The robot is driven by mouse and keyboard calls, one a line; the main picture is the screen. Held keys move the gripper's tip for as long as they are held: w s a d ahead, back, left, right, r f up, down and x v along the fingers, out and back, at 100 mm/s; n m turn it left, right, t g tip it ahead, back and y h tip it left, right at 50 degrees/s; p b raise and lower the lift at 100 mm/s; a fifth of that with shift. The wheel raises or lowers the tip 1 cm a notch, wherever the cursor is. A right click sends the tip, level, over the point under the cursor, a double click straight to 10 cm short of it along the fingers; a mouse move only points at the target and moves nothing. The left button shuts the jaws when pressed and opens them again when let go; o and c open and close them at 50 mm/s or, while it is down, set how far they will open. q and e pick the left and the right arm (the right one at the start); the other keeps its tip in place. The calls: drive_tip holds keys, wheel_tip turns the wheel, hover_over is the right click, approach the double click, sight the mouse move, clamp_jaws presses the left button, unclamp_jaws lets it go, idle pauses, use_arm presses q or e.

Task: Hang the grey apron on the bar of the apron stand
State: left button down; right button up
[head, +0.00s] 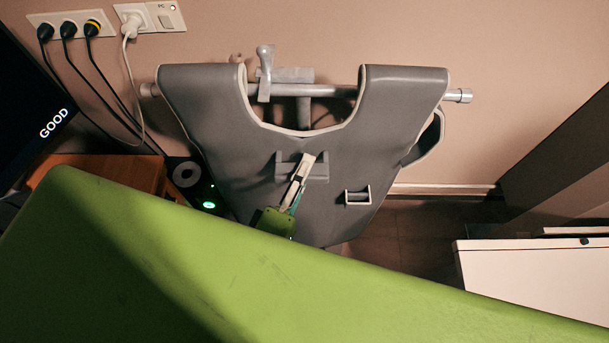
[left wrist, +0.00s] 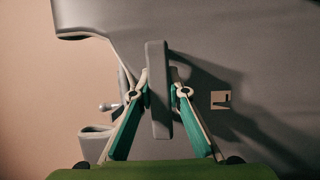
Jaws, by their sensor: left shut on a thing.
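The grey apron (head: 220,120) with pale edging hangs spread out in the head view, its neck cut-out facing up. The metal bar (head: 335,91) of the apron stand shows through the neck opening, and its ends (head: 459,96) stick out past both shoulders. The shoulders cover the bar between; I cannot tell whether they rest on it. My left gripper (head: 303,172) is shut on the grey handle tab on the apron's front. In the left wrist view the tab (left wrist: 158,90) stands between the two fingers (left wrist: 158,95). My right gripper is not in view.
A wall with sockets and plugged cables (head: 90,28) is behind on the left. A dark screen (head: 30,110) and a wooden cabinet (head: 110,172) are at left, a white cabinet (head: 530,275) at lower right. A large green surface close to the camera hides the apron's lower end.

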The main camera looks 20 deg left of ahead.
sight(304, 150)
use_arm(q)
drive_tip(key=shift+w+a+r+b, duration=0.1)
drive_tip(key=shift+w+a, duration=0.15)
drive_tip(key=shift+w, duration=0.6)
drive_tip(key=shift+w+a+r+b, duration=0.15)
drive_tip(key=shift+w+a, duration=0.1)
drive_tip(key=shift+w, duration=0.65)
drive_tip(key=shift+w+a+b, duration=0.1)
drive_tip(key=shift+w+a, duration=0.15)
drive_tip(key=shift+w, duration=0.6)
drive_tip(key=shift+w+a+f, duration=0.1)
drive_tip(key=shift+w+f, duration=0.05)
drive_tip(key=shift+w, duration=0.05)
wheel_tip(304, 150, down, 8)
drive_tip(key=b, duration=0.6)
drive_tip(key=shift+r, duration=0.2)
drive_tip(key=c, duration=1.9)
unclamp_jaws()
drive_tip(key=shift+s, duration=0.1)
drive_tip(key=s, duration=0.4)
drive_tip(key=s+f, duration=0.1)
drive_tip(key=s, duration=0.3)
drive_tip(key=s+a, duration=0.1)
drive_tip(key=s, duration=0.3)
drive_tip(key=shift+f, duration=0.15)
